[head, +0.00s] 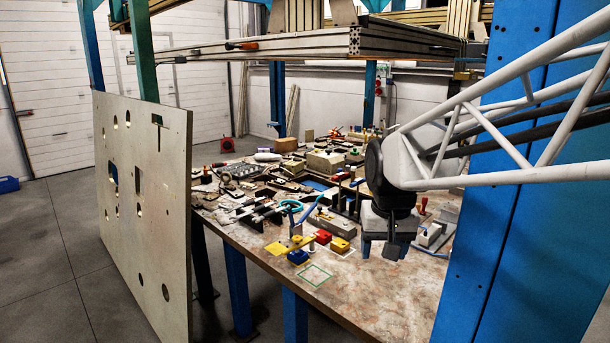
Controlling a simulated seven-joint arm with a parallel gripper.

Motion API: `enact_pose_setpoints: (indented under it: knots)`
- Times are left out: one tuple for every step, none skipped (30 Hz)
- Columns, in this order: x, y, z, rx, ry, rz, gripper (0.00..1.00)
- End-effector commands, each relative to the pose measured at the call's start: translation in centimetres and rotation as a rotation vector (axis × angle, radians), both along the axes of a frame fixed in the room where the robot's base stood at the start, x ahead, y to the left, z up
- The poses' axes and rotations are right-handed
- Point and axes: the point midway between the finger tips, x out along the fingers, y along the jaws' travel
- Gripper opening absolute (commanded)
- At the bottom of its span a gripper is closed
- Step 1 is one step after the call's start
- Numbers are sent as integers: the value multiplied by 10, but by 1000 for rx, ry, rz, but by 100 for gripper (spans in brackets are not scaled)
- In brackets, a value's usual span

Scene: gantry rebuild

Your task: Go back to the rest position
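My gripper (382,250) hangs from the dark wrist at the end of my white lattice arm, right of centre in the head view. It points down over the front right part of the table (370,292). Its two fingers are apart, and I see nothing held between them. The table surface directly behind the gripper is hidden by it.
Red (323,237), yellow (340,245) and blue (298,257) blocks lie left of my gripper, near a green square outline (314,275). Tools and parts crowd the table behind. A pale upright panel (150,200) stands left; a blue post (500,240) stands right. The front table area is clear.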

Motion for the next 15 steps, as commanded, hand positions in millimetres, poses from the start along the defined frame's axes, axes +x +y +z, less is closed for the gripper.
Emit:
enact_pose_setpoints:
  knots:
    - [-16,-4,-1,-1,-6,-1,60]
    - [-24,-6,-2,-1,-9,0,60]
    - [-35,-8,-4,-1,-12,1,60]
    - [-43,-10,-5,-3,-16,1,60]
    - [-52,-12,-6,-3,-19,1,60]
    - [-62,-14,-9,-4,-23,1,60]
    - [-71,-15,-10,-4,-27,1,60]
    - [-79,-17,-12,-5,-29,1,60]
    - [-90,-19,-15,-5,-33,2,60]
    - [-98,-20,-17,-6,-36,2,60]
    - [-106,-22,-20,-7,-38,3,60]
    - [-117,-24,-23,-8,-43,3,60]
    - [-125,-25,-26,-9,-45,3,60]
    - [-132,-26,-28,-9,-48,3,60]
    - [-143,-27,-32,-10,-51,3,60]
